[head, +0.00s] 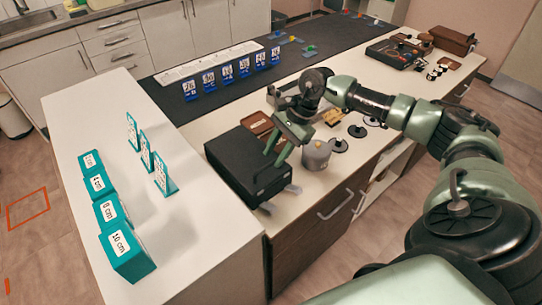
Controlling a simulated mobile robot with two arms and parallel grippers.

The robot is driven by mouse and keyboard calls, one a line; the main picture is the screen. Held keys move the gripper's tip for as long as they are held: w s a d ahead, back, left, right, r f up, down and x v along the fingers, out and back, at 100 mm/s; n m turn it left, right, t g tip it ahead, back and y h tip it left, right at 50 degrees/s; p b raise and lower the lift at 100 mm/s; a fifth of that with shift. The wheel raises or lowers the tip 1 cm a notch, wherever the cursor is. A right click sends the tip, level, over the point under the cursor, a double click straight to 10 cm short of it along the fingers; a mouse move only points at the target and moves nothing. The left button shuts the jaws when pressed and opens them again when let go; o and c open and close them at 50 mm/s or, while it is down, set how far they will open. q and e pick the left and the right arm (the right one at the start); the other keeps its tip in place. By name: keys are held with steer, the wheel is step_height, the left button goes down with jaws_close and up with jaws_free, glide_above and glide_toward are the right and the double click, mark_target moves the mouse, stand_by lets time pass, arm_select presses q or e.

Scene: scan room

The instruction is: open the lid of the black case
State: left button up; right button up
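The black case (232,158) lies on the white counter near its left front corner, and its lid looks closed. Two small grey tabs stick out at its front side, one at each end. My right gripper (275,154) is over the right part of the case, with its green fingers pointing down and apart. Nothing shows between the fingers. I cannot tell whether the fingertips touch the lid. The fingers and wrist hide part of the case's right edge. My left gripper is not in view.
A grey pot-like container (317,155) stands close to the right of the case. Black discs (357,131) and a brown tray (257,123) lie behind. Teal blocks (127,254) and upright teal cards (164,176) stand on the white surface at left, with bare room between them and the case.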

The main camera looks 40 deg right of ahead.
steer(key=shift+x, duration=1.3)
steer(key=shift+a, duration=0.1)
jaws_close()
steer(key=shift+r, duration=0.1)
